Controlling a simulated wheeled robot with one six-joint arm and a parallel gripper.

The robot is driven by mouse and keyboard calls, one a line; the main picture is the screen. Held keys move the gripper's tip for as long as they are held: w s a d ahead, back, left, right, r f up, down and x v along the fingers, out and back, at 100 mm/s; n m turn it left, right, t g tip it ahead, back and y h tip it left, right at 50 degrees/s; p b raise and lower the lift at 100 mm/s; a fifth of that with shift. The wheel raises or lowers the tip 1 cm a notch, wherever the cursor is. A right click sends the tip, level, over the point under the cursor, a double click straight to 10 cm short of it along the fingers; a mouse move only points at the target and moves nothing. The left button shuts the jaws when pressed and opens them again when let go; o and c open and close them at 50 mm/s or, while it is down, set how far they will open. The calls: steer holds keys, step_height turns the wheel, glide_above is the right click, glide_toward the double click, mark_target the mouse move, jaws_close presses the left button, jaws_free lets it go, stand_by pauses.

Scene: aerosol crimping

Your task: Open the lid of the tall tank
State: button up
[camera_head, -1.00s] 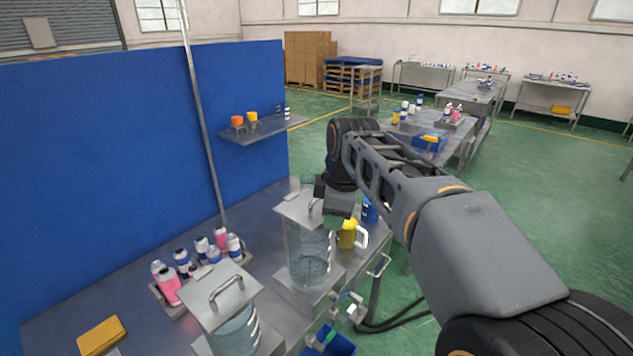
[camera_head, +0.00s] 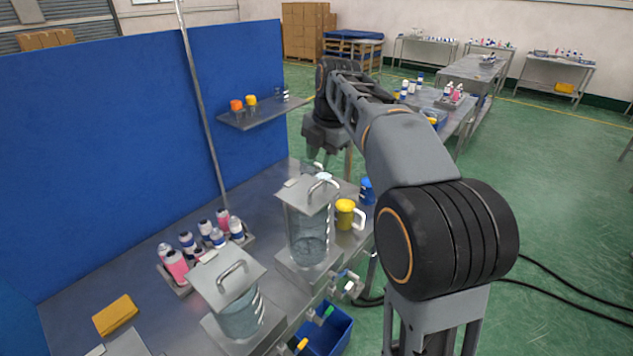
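The tall tank (camera_head: 307,240) is a clear cylinder on a metal base, in the middle of the head view. Its square metal lid (camera_head: 300,194) lies on top and looks closed, with a curved handle (camera_head: 323,187) standing up from it. My gripper (camera_head: 316,163) hangs from my arm just behind and above the lid in the picture. It looks apart from the handle. Its fingertips are small and partly lost against the background, so I cannot tell whether they are open or shut.
A shorter tank (camera_head: 240,318) with a handled lid stands nearer on the left. Pink and white bottles (camera_head: 177,264) sit in a tray behind it. A yellow jug (camera_head: 345,214) is right of the tall tank. A blue bin (camera_head: 333,333) is below. A blue panel (camera_head: 100,150) closes the left.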

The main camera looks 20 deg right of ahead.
mark_target(315, 186)
steer(key=f, duration=0.2)
steer(key=w+f, duration=0.1)
steer(key=f, duration=0.2)
steer(key=a+f, duration=0.1)
steer(key=f, duration=0.2)
steer(key=shift+w+p, duration=0.15)
steer(key=shift+p, duration=0.15)
steer(key=shift+f, duration=0.1)
steer(key=shift+c, duration=0.4)
jaws_close()
